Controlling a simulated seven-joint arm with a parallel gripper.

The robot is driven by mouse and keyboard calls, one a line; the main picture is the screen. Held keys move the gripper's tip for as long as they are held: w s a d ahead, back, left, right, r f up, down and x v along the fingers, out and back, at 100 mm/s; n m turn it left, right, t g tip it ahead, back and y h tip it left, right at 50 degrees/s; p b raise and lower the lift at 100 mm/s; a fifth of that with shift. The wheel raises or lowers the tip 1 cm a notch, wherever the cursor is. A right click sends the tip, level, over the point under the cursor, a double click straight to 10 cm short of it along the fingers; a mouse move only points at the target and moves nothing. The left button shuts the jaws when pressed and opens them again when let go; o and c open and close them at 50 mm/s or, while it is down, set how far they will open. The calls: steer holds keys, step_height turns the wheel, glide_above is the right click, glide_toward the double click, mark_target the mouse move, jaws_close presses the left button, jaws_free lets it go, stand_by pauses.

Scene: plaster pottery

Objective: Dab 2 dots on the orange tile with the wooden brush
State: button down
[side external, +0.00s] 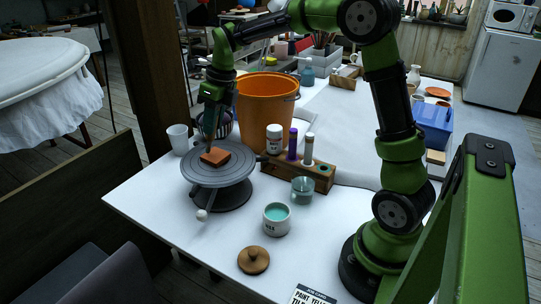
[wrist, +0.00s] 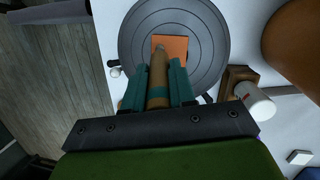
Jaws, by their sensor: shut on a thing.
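The orange tile (side external: 215,157) lies on the grey round turntable (side external: 237,172) at the left of the white table. In the wrist view the tile (wrist: 180,45) sits near the middle of the turntable (wrist: 140,35), partly covered by the brush. My gripper (wrist: 162,70) is shut on the wooden brush (wrist: 158,85), which points toward the tile. In the side view my gripper (side external: 211,128) is above the tile, and the brush is hard to make out there. I cannot tell whether its tip touches the tile. No dots are visible on the tile.
An orange bucket (side external: 265,102) stands behind the turntable. A wooden block (side external: 318,177) with bottles is to its right. A glass jar (side external: 302,189), an open pot of teal paint (side external: 277,218) and a wooden lid (side external: 253,260) stand in front. A white cup (side external: 178,138) is at the left edge.

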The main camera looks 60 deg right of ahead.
steer(key=shift+f, duration=0.5)
stand_by(0.8)
steer(key=shift+w+a+v, duration=0.1)
steer(key=shift+w+v, duration=0.05)
steer(key=shift+v, duration=0.6)
steer(key=shift+w+a+v, duration=0.1)
steer(key=shift+w+v, duration=0.05)
steer(key=shift+v, duration=0.6)
steer(key=shift+w+a+v, duration=0.1)
steer(key=shift+w+v, duration=0.05)
steer(key=shift+v, duration=0.6)
steer(key=shift+s+d+f, duration=0.6)
steer(key=shift+s+f, duration=0.2)
steer(key=shift+f, duration=0.05)
steer(key=shift+s+d+f, duration=0.65)
steer(key=shift+s+f, duration=0.1)
steer(key=shift+f, duration=0.1)
steer(key=shift+f, duration=0.5)
steer(key=shift+w+a+v, duration=0.1)
steer(key=shift+w+v, duration=0.05)
steer(key=shift+v, duration=0.6)
steer(key=shift+w+a+v, duration=0.1)
steer(key=shift+w+v, duration=0.05)
steer(key=shift+v, duration=0.6)
steer(key=shift+w+a+v, duration=0.1)
steer(key=shift+w+v, duration=0.05)
steer(key=shift+v, duration=0.6)
